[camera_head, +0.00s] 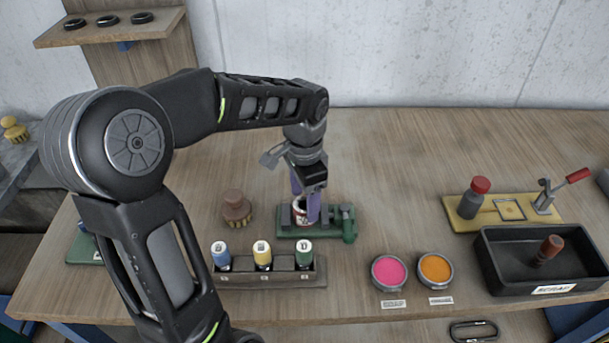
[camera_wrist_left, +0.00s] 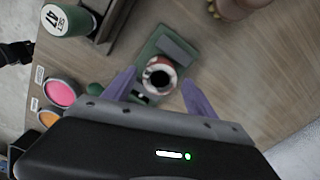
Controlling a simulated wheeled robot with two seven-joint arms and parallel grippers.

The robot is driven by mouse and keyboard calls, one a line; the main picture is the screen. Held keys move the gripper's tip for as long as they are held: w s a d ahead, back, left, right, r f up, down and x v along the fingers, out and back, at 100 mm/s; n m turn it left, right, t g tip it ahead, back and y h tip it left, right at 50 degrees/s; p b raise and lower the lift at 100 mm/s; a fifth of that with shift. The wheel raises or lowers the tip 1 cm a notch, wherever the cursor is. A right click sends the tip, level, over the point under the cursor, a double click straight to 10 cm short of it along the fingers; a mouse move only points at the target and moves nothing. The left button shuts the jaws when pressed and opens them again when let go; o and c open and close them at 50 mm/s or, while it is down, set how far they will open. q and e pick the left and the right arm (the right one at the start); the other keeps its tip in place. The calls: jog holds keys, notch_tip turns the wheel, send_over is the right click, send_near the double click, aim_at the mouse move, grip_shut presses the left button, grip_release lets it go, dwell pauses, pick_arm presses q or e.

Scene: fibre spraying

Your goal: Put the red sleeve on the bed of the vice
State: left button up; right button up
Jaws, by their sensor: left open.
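The red sleeve (camera_head: 300,215), with a pale band, stands on the bed of the green vice (camera_head: 346,226) in the head view. In the left wrist view the sleeve (camera_wrist_left: 159,76) shows from above as a ring with a dark hole, on the green vice (camera_wrist_left: 149,48). My left gripper (camera_head: 305,210) points down over it with purple fingers. In the wrist view the left gripper (camera_wrist_left: 160,94) is open, one finger on each side of the sleeve, with gaps visible. Part of the sleeve is hidden by a finger in the head view. My right gripper is not in view.
A rack (camera_head: 272,278) with blue, yellow and green-labelled spools stands in front of the vice. A brown brush (camera_head: 236,208) is left of it. Pink (camera_head: 389,272) and orange (camera_head: 435,271) pots and a black tray (camera_head: 500,285) lie to the right. The table behind the vice is clear.

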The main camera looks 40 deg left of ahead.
pick_arm(q)
notch_tip(320, 180, up, 8)
dwell(1.7)
